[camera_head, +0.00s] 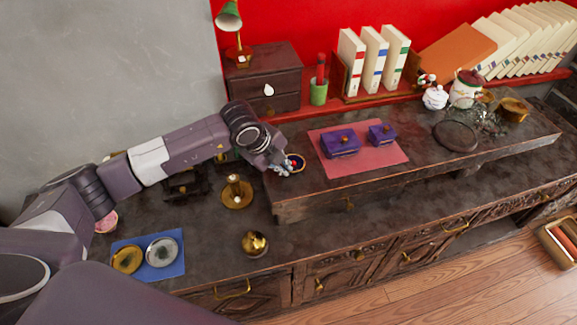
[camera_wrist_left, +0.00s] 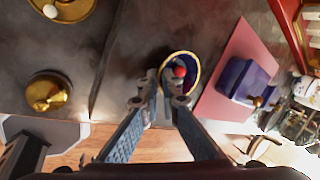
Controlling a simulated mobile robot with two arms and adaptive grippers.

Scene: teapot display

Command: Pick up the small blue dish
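The small blue dish (camera_head: 298,158) has a gold rim and sits near the left end of the raised shelf. In the left wrist view it is a dark blue bowl (camera_wrist_left: 189,86) with a red, round thing inside. My left gripper (camera_head: 284,170) is at the dish's left side, pointing down. In the left wrist view its two fingertips (camera_wrist_left: 163,80) are at the left part of the rim with a narrow gap between them. They hide part of the rim, and I cannot tell whether they touch it. My right gripper is not in view.
A pink mat (camera_head: 375,164) with two purple boxes (camera_head: 340,146) lies right of the dish. A brass candle holder (camera_head: 237,194) and a gold pot (camera_head: 254,243) stand on the lower counter. A dark chest (camera_head: 268,82) and green cup (camera_head: 318,94) stand behind.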

